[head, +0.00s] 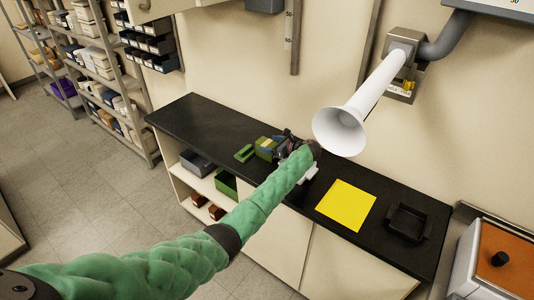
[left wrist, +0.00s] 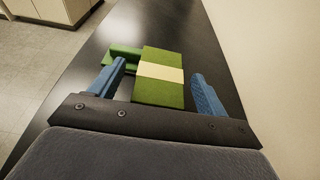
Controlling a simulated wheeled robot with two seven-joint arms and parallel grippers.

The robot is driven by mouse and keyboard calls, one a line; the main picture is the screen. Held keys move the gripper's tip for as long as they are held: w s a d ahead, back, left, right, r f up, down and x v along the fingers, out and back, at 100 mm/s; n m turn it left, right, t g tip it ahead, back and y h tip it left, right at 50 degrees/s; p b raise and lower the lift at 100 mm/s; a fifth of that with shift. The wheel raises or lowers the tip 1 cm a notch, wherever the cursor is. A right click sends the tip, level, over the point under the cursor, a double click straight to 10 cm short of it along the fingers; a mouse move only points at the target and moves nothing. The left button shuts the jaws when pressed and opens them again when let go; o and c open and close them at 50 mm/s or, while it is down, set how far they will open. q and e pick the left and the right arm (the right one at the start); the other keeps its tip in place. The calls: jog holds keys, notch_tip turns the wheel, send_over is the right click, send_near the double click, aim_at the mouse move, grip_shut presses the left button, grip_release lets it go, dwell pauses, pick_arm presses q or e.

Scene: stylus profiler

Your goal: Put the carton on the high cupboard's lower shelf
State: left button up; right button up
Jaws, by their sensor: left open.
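The carton (head: 264,148) is a green box with a cream band, standing on the black worktop. In the left wrist view the carton (left wrist: 160,93) lies between the two blue fingers, with a gap on each side. My left gripper (head: 276,145) is open at the carton; its fingers also show in the left wrist view (left wrist: 158,74). Part of the carton is hidden by the gripper in the head view. A pale wall cupboard (head: 150,9) shows only its bottom edge at the top; I cannot see its shelves. My right gripper is not in view.
A green flat object (head: 244,153) lies just left of the carton. A white extraction funnel (head: 340,131) hangs close to the right of my left gripper. A yellow sheet (head: 346,204) and a black tray (head: 406,222) lie farther right. The worktop's left end (head: 190,115) is clear.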

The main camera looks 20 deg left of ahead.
pick_arm(q)
jog(key=shift+w+a+f+b, duration=0.3)
jog(key=shift+a+f, duration=0.2)
jog(key=shift+a, duration=0.05)
jog(key=shift+w+a, duration=0.15)
jog(key=shift+a, duration=0.15)
jog(key=shift+a+r, duration=0.1)
jog(key=shift+r, duration=0.05)
jog(key=c, duration=1)
jog(key=shift+c, duration=1.1)
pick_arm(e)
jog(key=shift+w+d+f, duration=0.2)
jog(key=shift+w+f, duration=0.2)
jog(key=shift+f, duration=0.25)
pick_arm(q)
jog(key=shift+r, duration=0.1)
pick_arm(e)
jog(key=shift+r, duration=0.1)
